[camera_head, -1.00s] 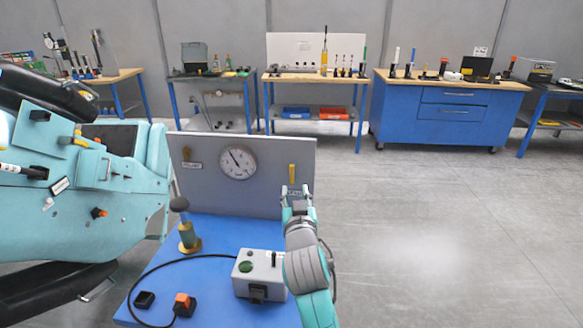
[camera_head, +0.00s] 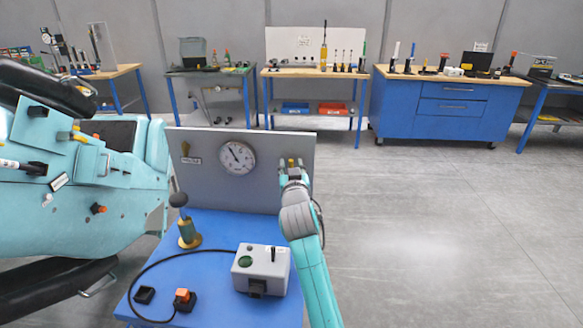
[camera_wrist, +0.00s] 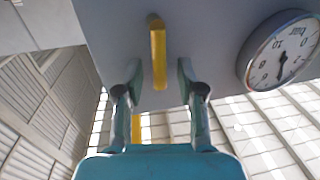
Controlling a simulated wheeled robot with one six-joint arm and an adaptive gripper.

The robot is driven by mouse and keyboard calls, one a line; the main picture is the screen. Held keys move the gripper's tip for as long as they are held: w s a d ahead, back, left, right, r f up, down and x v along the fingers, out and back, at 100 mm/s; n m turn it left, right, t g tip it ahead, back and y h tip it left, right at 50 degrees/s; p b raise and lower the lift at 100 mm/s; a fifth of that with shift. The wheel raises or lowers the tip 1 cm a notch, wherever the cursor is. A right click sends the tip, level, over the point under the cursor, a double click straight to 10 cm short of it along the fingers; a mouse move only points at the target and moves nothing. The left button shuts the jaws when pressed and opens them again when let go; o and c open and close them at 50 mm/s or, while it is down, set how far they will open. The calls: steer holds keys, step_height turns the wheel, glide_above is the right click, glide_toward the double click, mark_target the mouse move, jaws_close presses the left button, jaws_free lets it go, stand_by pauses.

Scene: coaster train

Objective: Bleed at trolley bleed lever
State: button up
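A yellow lever (camera_head: 291,162) is on the right part of the upright grey panel (camera_head: 262,190) of the blue trolley (camera_head: 215,226). In the wrist view the lever (camera_wrist: 158,55) hangs down from the panel, between my two fingers and a little beyond them. My gripper (camera_head: 293,174) is right in front of the lever and hides its lower part in the head view. In the wrist view my gripper (camera_wrist: 159,72) is open, with a gap between each finger and the lever. I cannot tell whether the fingertips touch the panel.
A round gauge (camera_head: 238,158) and a brass valve (camera_head: 186,150) are on the panel's left half. A black-knobbed hand lever (camera_head: 179,201), a grey box (camera_head: 261,268) and an orange button (camera_head: 182,296) stand on the trolley. A teal coaster car (camera_head: 75,195) is at left; the right floor is clear.

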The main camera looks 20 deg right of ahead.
mark_target(277, 175)
jaws_close()
steer(key=shift+a, duration=0.1)
steer(key=n, duration=0.1)
steer(key=a+n+g, duration=0.1)
steer(key=n, duration=0.1)
steer(key=shift+w+a+n, duration=0.15)
steer(key=shift+w+n, duration=0.15)
steer(key=a+n, duration=0.1)
steer(key=n, duration=0.1)
steer(key=f+n+g+h, duration=0.1)
steer(key=n, duration=0.2)
steer(key=w+a+f+n, duration=0.1)
steer(key=n, duration=0.2)
steer(key=shift+a+f, duration=0.25)
steer(key=shift+a, duration=0.1)
steer(key=shift+w+a+f+n+g+h, duration=0.1)
steer(key=shift+f+n+g+h, duration=0.3)
steer(key=shift+n, duration=0.6)
steer(key=shift+a+f+n+g+h, duration=0.1)
steer(key=shift+f+n+g+h, duration=0.1)
steer(key=shift+f+n+h, duration=0.6)
steer(key=shift+r+n+y, duration=0.2)
steer(key=shift+n+y, duration=0.1)
